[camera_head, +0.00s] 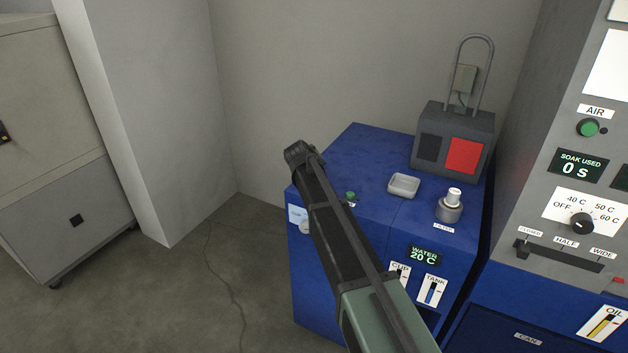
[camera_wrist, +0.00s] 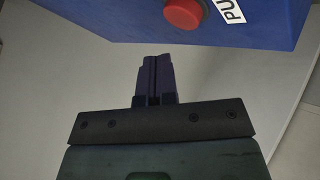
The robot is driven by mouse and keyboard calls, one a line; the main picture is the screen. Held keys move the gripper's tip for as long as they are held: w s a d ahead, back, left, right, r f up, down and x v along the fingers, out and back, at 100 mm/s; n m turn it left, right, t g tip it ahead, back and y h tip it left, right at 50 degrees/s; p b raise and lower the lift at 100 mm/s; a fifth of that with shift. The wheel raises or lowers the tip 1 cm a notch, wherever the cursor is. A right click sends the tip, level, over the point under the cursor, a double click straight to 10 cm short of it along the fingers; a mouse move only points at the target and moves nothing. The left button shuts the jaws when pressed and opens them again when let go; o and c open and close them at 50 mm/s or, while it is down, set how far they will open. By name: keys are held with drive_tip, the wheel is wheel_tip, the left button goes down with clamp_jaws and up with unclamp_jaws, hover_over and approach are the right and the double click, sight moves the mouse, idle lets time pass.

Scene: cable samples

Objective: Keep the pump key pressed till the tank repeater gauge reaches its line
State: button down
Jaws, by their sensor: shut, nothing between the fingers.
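The red pump key (camera_wrist: 183,12) shows at the top of the wrist view, on a blue face beside a white label (camera_wrist: 230,10) cut off after "PU". My gripper (camera_wrist: 155,62) is shut and empty, its tips below the key in that picture and apart from it. In the head view my arm crosses the blue cabinet, and I cannot make out the fingertips or the red key. The tank gauge (camera_head: 431,292), labelled TANK, is on the cabinet's front and shows a blue column; its line is too small to read.
Another gauge (camera_head: 401,272) is partly hidden by my arm. The blue cabinet's top (camera_head: 365,160) carries a green button (camera_head: 350,197), a small tray (camera_head: 403,186), a silver-and-white knob (camera_head: 451,203) and a grey box (camera_head: 455,138). Floor (camera_head: 215,270) is clear on the left.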

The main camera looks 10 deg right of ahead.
wheel_tip(320, 180, up, 4)
drive_tip(key=p, duration=0.3)
drive_tip(key=shift+f, duration=0.1)
drive_tip(key=shift+f, duration=0.1)
idle(1.0)
drive_tip(key=shift+s+f, duration=0.1)
drive_tip(key=shift+s, duration=0.05)
drive_tip(key=s+f+m+g+y, duration=0.1)
drive_tip(key=s+g, duration=0.3)
drive_tip(key=s, duration=1.6)
drive_tip(key=s+f+m+g+y, duration=0.2)
drive_tip(key=s+f+g+y, duration=0.1)
drive_tip(key=s, duration=1.7)
drive_tip(key=shift+d+f+m+g, duration=0.3)
drive_tip(key=shift+g, duration=0.3)
